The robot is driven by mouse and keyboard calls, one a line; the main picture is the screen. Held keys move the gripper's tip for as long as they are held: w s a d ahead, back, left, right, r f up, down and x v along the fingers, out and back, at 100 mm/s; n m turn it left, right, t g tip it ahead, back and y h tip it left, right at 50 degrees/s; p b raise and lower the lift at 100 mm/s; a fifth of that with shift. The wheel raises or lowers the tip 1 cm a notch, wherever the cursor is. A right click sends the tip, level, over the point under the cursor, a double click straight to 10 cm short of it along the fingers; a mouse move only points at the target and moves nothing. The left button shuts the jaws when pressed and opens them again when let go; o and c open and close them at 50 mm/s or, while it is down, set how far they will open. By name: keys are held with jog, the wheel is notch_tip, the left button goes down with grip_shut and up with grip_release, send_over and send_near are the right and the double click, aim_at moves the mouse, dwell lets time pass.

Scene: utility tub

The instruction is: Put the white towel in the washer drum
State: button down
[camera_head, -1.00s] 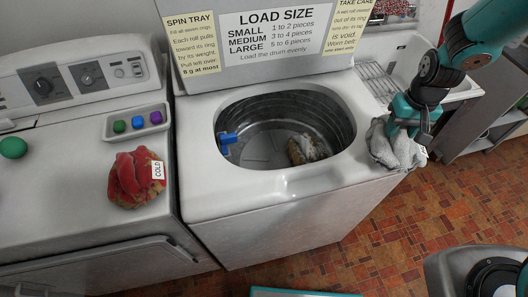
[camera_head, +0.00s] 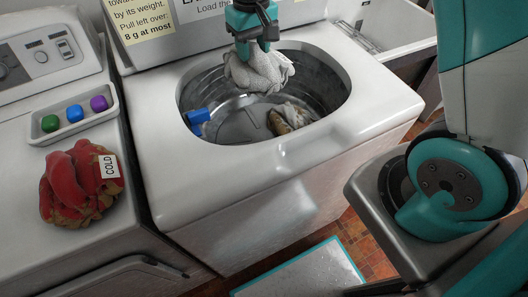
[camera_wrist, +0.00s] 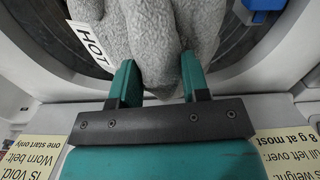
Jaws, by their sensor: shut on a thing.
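The white towel (camera_head: 258,72) looks light grey and crumpled. My gripper (camera_head: 250,45) is shut on it and holds it over the back part of the washer opening. In the wrist view the towel (camera_wrist: 150,35) hangs between the two teal fingers of the gripper (camera_wrist: 155,75), with a tag reading HOT. The washer drum (camera_head: 235,125) is open below, with ribbed dark walls. A brown and whitish cloth (camera_head: 288,117) lies inside on the drum floor. A blue piece (camera_head: 198,117) sits at the drum's left wall.
A red cloth (camera_head: 78,182) tagged COLD lies on the machine at left. A sign panel stands right behind the opening. A sink (camera_head: 395,32) is at the back right.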

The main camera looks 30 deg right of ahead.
aim_at(242, 66)
jog(key=a+b, duration=0.1)
jog(key=b, duration=0.1)
jog(key=a+f+b, duration=0.1)
jog(key=a+b, duration=0.1)
jog(key=b, duration=0.1)
jog(key=shift+s, duration=0.2)
jog(key=shift+s+a+n+b, duration=0.2)
jog(key=shift+a+n+b, duration=0.1)
jog(key=shift+b, duration=0.3)
notch_tip(242, 66, down, 19)
jog(key=b, duration=0.1)
jog(key=shift+f, duration=0.15)
jog(key=shift+f, duration=0.15)
jog(key=shift+f+b, duration=0.3)
jog(key=shift+f, duration=0.2)
jog(key=c, duration=0.6)
grip_release()
